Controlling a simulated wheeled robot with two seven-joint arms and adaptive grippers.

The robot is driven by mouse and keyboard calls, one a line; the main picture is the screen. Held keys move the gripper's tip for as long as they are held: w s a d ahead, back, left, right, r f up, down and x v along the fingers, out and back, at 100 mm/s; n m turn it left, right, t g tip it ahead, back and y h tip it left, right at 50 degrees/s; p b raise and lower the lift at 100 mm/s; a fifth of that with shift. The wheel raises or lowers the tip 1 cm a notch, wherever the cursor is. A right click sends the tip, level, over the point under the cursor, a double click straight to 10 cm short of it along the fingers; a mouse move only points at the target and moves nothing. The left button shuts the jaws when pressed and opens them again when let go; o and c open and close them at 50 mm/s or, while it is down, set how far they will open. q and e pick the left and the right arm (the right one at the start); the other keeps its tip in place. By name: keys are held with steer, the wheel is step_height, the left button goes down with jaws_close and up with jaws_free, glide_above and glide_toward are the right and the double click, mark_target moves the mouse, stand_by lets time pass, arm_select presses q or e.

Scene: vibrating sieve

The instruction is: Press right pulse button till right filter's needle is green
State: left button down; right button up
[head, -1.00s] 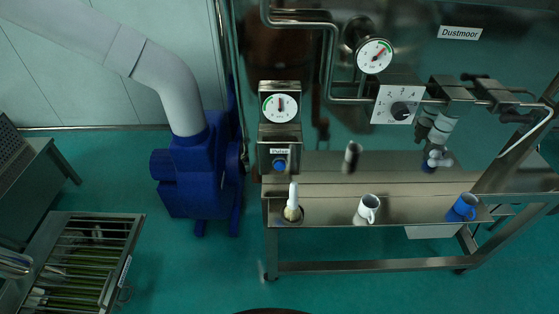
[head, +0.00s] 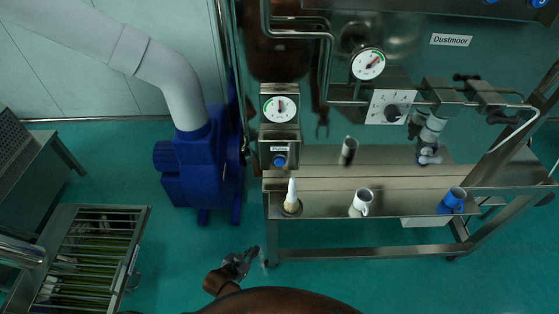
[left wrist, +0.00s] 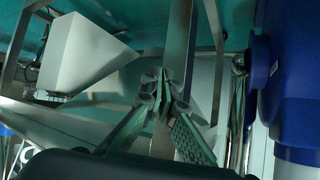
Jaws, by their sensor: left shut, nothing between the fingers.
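A blue button (head: 279,160) sits under a label that seems to read "Pulse" on a steel box. Just above it is a round white gauge (head: 280,108) with a coloured rim; its needle points roughly up, and its exact zone is too small to tell. I cannot tell whether this is the right pulse button. My left gripper (head: 248,262) is low, over the floor left of the bench leg, well below the button and apart from it. In the left wrist view its fingers (left wrist: 164,98) are together and empty. My right gripper is not in view.
A steel bench (head: 400,205) carries a white bottle (head: 291,197), a white mug (head: 361,202) and a blue mug (head: 452,201). Another gauge (head: 367,64) hangs above a numbered knob (head: 392,112). A blue blower (head: 200,175) stands left. Floor between blower and bench is clear.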

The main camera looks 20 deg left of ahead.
mark_target(280, 163)
arm_select(q)
steer(key=w+d+r+m+t+h+p, duration=0.1)
steer(key=w+d+r+t+h, duration=0.1)
steer(key=r, duration=1)
steer(key=w+d+r+m+t+h+p, duration=0.1)
steer(key=r+t, duration=0.4)
steer(key=r, duration=0.6)
steer(key=w+d+r+t+h+p, duration=0.1)
steer(key=w+d+r+t+h, duration=0.2)
steer(key=r, duration=0.9)
steer(key=shift+w+d+r+m+t, duration=0.4)
steer(key=shift+w+d+t, duration=0.35)
steer(key=shift+d, duration=0.5)
steer(key=w+a+b, duration=0.2)
steer(key=w+b, duration=0.1)
steer(key=w, duration=0.5)
steer(key=shift+w+a, duration=0.2)
steer(key=shift+w, duration=0.05)
steer(key=shift+w, duration=0.1)
steer(key=shift+w+a, duration=0.1)
steer(key=shift+w, duration=0.2)
